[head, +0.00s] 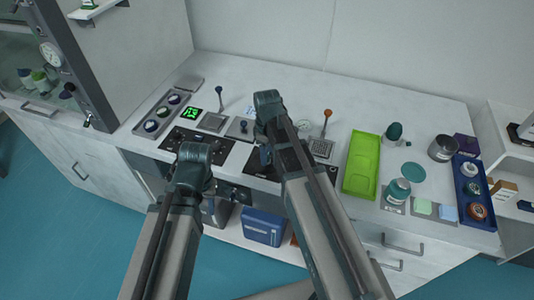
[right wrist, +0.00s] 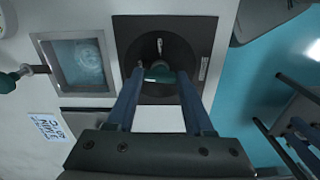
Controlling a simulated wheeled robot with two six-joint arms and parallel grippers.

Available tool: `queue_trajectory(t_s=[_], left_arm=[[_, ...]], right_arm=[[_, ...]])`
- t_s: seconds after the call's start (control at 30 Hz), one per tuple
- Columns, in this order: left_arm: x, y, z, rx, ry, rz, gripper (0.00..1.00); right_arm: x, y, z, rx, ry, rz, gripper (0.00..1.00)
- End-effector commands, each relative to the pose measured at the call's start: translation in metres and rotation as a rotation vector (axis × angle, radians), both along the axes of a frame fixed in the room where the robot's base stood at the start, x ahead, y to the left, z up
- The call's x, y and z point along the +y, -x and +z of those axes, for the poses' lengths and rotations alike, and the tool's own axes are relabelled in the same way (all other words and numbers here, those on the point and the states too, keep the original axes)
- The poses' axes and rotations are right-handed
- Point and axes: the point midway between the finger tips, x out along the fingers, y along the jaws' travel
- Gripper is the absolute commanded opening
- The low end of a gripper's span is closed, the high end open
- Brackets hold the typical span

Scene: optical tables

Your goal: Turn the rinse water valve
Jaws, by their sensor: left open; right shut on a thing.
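In the right wrist view, a small green handle (right wrist: 160,73), which looks like the valve, sits over a round black basin in a dark square plate (right wrist: 128,30). My right gripper (right wrist: 161,76) is shut on this handle, one blue finger on each side. A small metal piece (right wrist: 159,46) shows just beyond it. In the head view my right gripper (head: 265,155) points down at the counter's front, and my right arm hides most of the basin. My left gripper (head: 209,186) is open and low at the counter's front edge, its fingers mostly hidden by its wrist.
A black panel (head: 196,143) lies left of the basin. Levers with a blue ball (head: 218,90) and an orange ball (head: 328,113) stand behind. A green tray (head: 361,165), a metal mug (head: 442,148) and a blue tray (head: 466,180) are to the right. The counter's back is clear.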

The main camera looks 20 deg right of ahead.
Motion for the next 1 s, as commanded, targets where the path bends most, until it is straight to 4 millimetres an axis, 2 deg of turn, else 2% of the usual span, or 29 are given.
queue_trajectory(t_s=[0.3, 0.8, 0.83, 0.97, 1.0], left_arm=[[0.0, 0.0, -0.0001, 0.0, 0.0, 0.0, 0.41], [0.0, 0.0, -0.0001, 0.0, 0.0, 0.0, 0.41], [0.0, 0.0, -0.0001, 0.0, 0.0, 0.0, 0.41], [0.0, 0.0, -0.0001, 0.0, 0.0, 0.0, 0.41], [0.0, 0.0, -0.0001, 0.0, 0.0, 0.0, 0.41]], right_arm=[[0.0, 0.0003, -0.0001, 0.001, 0.001, 0.091, 0.0], [0.0, 0.0002, -0.0001, 0.001, 0.0, 0.106, 0.0], [0.0, 0.0002, -0.0001, 0.001, 0.0, 0.106, 0.56], [0.0, 0.0002, -0.0001, 0.0, 0.0, 0.105, 0.79], [0.0, 0.0002, -0.0001, 0.0, 0.0, 0.105, 0.82]])
